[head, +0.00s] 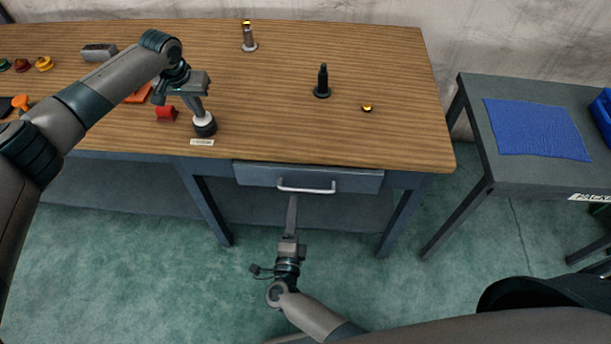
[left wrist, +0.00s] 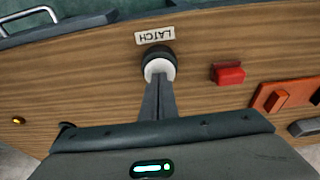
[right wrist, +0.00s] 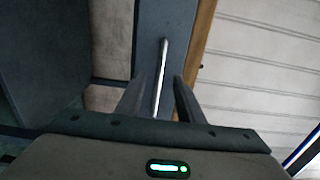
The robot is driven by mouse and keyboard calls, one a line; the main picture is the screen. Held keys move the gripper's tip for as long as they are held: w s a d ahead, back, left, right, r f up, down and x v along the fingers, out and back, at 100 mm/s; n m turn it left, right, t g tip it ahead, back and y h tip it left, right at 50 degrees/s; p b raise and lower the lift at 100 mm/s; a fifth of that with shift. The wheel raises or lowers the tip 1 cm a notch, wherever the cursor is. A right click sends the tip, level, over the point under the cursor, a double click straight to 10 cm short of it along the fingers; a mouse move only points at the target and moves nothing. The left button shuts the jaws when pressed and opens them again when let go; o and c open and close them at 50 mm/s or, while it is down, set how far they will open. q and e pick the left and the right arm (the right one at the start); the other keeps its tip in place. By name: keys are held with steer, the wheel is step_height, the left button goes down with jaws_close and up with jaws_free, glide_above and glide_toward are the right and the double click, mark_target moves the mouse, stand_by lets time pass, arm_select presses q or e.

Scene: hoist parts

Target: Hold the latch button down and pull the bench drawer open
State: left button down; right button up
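The latch button is a white cap (head: 204,117) in a round black housing (head: 205,128) on the bench top, behind a LATCH label (head: 202,142). My left gripper (head: 201,112) is shut and empty, pointing down with its fingertips at the cap. In the left wrist view the fingertips meet the cap (left wrist: 159,68); how far it is pressed I cannot tell. The grey drawer (head: 260,174) looks shut under the bench's front edge. Its silver bar handle (head: 306,189) lies between the spread fingers of my right gripper (right wrist: 158,88), with gaps on both sides.
On the wooden bench top (head: 290,110) stand a black post (head: 322,82), a metal post (head: 248,38) and a small yellow-topped button (head: 367,107). A red block (head: 166,114) sits left of the latch. A side table (head: 520,175) with a blue cloth (head: 537,128) stands at right.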

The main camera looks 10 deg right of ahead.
mark_target(296, 188)
steer(key=shift+w, duration=0.1)
steer(key=shift+x, duration=0.95)
steer(key=shift+w+d, duration=0.1)
steer(key=shift+w, duration=0.1)
steer(key=shift+x, duration=2.25)
jaws_close()
